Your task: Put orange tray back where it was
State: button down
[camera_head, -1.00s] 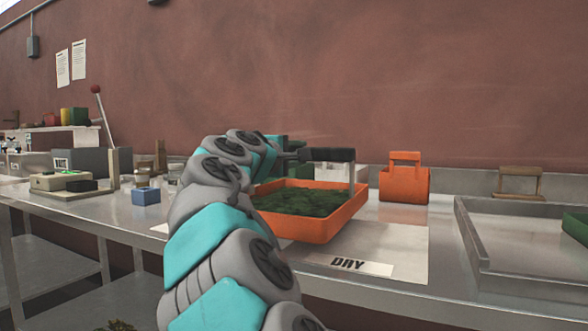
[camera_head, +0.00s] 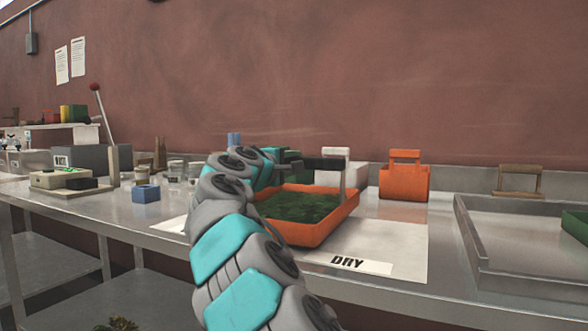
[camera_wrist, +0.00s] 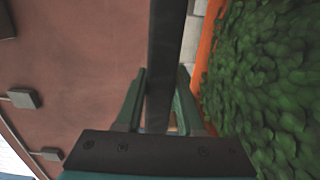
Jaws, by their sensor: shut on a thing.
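The orange tray (camera_head: 322,232) is full of green leaves and shows in the middle of the head view, over the white mat marked DRY (camera_head: 395,246). I cannot tell whether its bottom touches the mat. Its dark handle bar (camera_head: 326,164) runs above the leaves to a pale upright post. My gripper (camera_head: 292,160) is shut on this handle. In the wrist view the bar (camera_wrist: 165,50) passes between the two green fingers of my gripper (camera_wrist: 160,95), and the tray's orange rim (camera_wrist: 205,50) is at the right. My arm hides the tray's left side.
An orange container with a handle (camera_head: 404,184) stands behind and right of the tray. A metal tray (camera_head: 470,240) lies at the right. A blue block (camera_head: 146,195) and a balance-like device (camera_head: 60,185) are at the left. The mat's front right part is bare.

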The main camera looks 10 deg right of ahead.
jog(key=shift+f, duration=0.5)
jog(key=c, duration=0.5)
grip_release()
jog(key=shift+f, duration=0.1)
jog(key=b+v, duration=0.1)
jog(key=v, duration=1.1)
